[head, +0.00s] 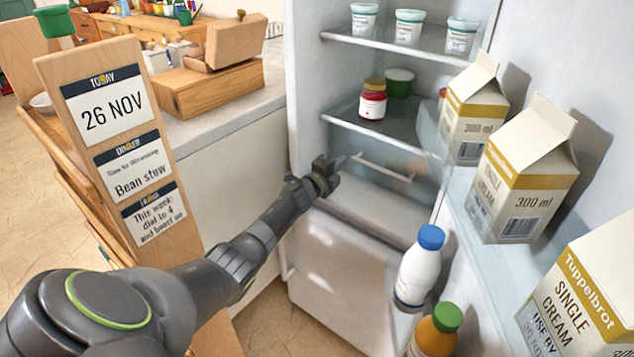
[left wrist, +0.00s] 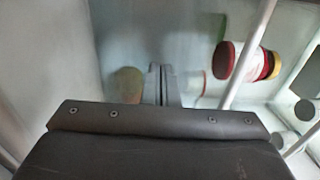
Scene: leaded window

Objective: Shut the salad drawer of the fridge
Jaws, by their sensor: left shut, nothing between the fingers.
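The salad drawer (head: 395,163) is in the lower part of the open fridge, below the shelf with the jars. Its front is clear, with a white bar handle (head: 383,168) across it, and faint orange and green shapes show behind it. I cannot tell how far out it stands. My left gripper (head: 338,162) is shut and empty, just left of the handle and apart from it in the picture. In the left wrist view the left fingertips (left wrist: 161,84) are together, pointing into the fridge. My right gripper is not in view.
The fridge door on the right holds cream cartons (head: 523,175), a blue-capped bottle (head: 419,268) and a green-capped bottle (head: 436,332). A red jar (head: 372,102) stands on the shelf above. A counter with a notice board (head: 110,130) is at left.

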